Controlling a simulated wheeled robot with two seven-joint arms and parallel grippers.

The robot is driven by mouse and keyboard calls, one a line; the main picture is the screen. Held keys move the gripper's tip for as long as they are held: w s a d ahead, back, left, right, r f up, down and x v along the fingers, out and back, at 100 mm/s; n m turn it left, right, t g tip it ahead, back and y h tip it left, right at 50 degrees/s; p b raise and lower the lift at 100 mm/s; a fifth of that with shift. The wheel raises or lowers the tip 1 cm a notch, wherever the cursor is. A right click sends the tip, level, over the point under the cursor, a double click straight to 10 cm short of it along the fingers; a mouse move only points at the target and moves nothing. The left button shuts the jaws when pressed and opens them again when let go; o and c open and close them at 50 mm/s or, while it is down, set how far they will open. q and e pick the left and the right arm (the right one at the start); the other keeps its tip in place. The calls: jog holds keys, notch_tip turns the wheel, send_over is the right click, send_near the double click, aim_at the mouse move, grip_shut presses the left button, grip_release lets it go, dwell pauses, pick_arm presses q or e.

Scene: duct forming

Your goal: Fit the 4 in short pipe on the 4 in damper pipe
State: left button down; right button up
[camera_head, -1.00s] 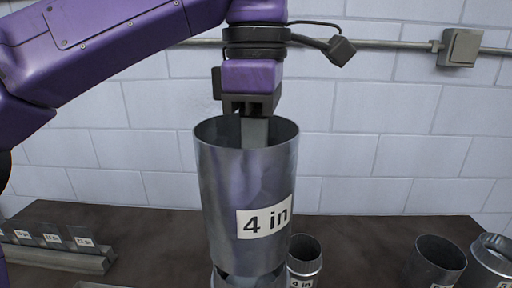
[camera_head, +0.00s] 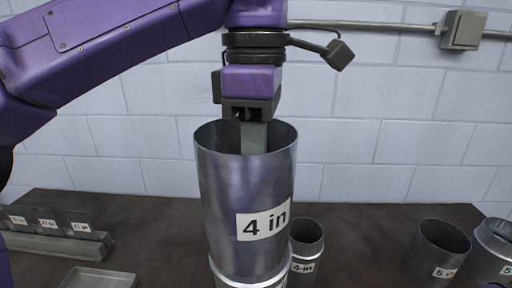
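A grey metal pipe with a "4 in" label (camera_head: 245,195) stands upright in the middle of the view, open at the top. My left gripper (camera_head: 252,122) points down at its far rim. One finger shows inside the pipe and the other is hidden behind the far wall, so it is shut on that wall. Directly below, the rim of another metal pipe (camera_head: 228,281) shows at the bottom edge. It appears to be the damper pipe, mostly cut off. The held pipe's lower end meets or enters this rim; how deep I cannot tell. My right gripper is out of view.
A smaller "4 in" piece (camera_head: 306,240) stands close behind on the right. "5 in" pieces (camera_head: 442,250) (camera_head: 494,250) stand at the far right. A rack with labelled plates (camera_head: 50,243) and a shallow tray (camera_head: 100,279) are on the left. The brown table (camera_head: 360,240) is clear between.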

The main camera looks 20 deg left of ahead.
pick_arm(q)
jog(key=shift+f+b, duration=0.4)
jog(key=shift+f, duration=0.2)
dwell(0.3)
jog(key=c, duration=1.2)
grip_release()
notch_tip(320, 180, up, 11)
jog(key=p, duration=0.6)
jog(key=shift+f, duration=0.2)
